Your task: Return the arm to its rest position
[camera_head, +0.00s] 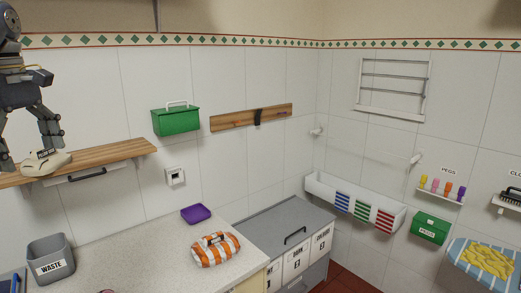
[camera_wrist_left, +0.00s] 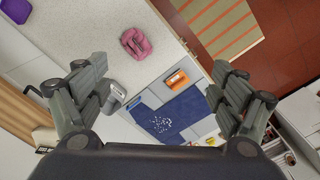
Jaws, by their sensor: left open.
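My left gripper (camera_head: 32,155) is at the left of the head view, just above the wooden shelf (camera_head: 118,151). Its fingers are spread. In the left wrist view, the left gripper (camera_wrist_left: 155,80) is open with nothing between its fingertips. A beige, bag-like item with a dark label (camera_head: 50,164) lies on the shelf close to the gripper. It shows in part at the left of the wrist view (camera_wrist_left: 44,138), outside the fingers. I cannot tell from the head view whether a finger touches it. My right gripper is not in view.
A green box (camera_head: 175,122) is on the wall right of the shelf. The wrist view shows a pink item (camera_wrist_left: 137,43) on the counter.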

